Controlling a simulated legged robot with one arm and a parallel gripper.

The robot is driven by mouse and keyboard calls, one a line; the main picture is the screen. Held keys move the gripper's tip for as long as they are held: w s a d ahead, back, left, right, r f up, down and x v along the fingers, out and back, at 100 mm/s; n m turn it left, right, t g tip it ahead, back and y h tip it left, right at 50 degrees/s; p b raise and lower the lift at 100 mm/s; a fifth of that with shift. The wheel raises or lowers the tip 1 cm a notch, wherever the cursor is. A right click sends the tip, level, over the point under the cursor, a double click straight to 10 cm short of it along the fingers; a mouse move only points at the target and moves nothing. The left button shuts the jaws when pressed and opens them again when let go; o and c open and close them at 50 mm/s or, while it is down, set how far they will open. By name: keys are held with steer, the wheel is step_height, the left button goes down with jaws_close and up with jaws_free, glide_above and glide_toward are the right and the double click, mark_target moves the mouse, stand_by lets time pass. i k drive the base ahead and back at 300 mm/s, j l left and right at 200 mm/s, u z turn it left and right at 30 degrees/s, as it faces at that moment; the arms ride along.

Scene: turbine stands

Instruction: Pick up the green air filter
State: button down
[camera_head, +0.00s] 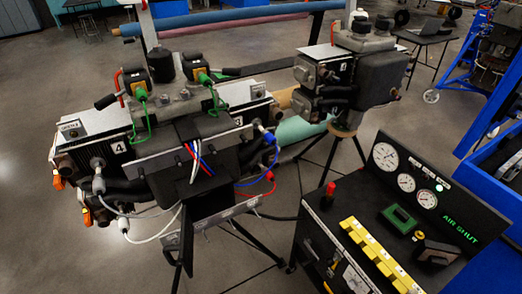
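A small green block-like piece (400,217) lies on the dark top of the gauge cart at the lower right. It sits just below the round gauges and beside a yellow row of parts. It is the closest match I see to the green air filter, but it is too small to be sure. A larger pale green cylinder (299,130) lies farther back, partly hidden behind the middle stand. My gripper is not in view.
The gauge cart (345,240) carries a yellow strip (380,258), a red knob (330,189) and dials (386,156). Turbine stands (150,125) with hanging cables and tripod legs fill the left and middle. A blue frame (480,130) stands at right. Floor (40,240) is clear at lower left.

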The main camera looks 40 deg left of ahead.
mark_target(400, 221)
steer(key=u, duration=2.15)
steer(key=l+z, duration=0.1)
steer(key=z, duration=1.7)
steer(key=i+j+u, duration=0.7)
steer(key=i, duration=0.3)
steer(key=l, duration=0.1)
